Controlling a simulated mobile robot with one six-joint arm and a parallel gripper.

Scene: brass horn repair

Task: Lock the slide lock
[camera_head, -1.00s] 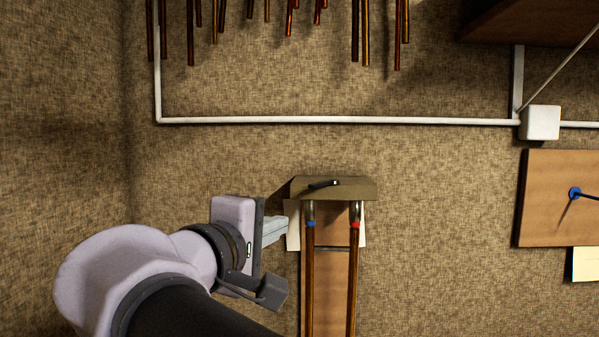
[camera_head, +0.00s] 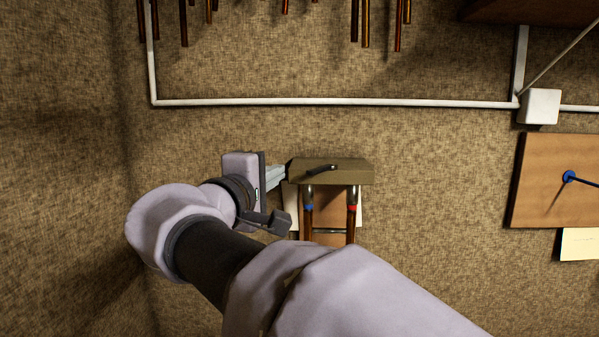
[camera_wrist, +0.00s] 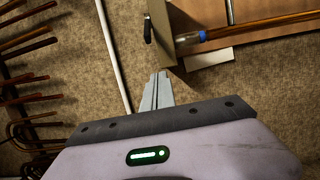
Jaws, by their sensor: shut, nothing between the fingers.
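The slide lock is an olive block (camera_head: 350,174) on the wall with a small black lever (camera_head: 320,171) on its front. The lever lies nearly level, its right end slightly higher. The block sits across the upper ends of two brass tubes, one with a blue band (camera_head: 308,207) and one with a red band (camera_head: 352,208). My gripper (camera_head: 280,174) is shut and empty, just left of the block at about its height. In the wrist view the shut fingertips (camera_wrist: 160,76) are near the block (camera_wrist: 176,30) and lever (camera_wrist: 148,28), with a gap to the lever.
A white pipe (camera_head: 330,101) runs along the wall above the block to a white box (camera_head: 539,106). Several thin brass rods (camera_head: 398,25) hang above. A brown board (camera_head: 545,190) with a blue knob is on the right. The wall left of my gripper is clear.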

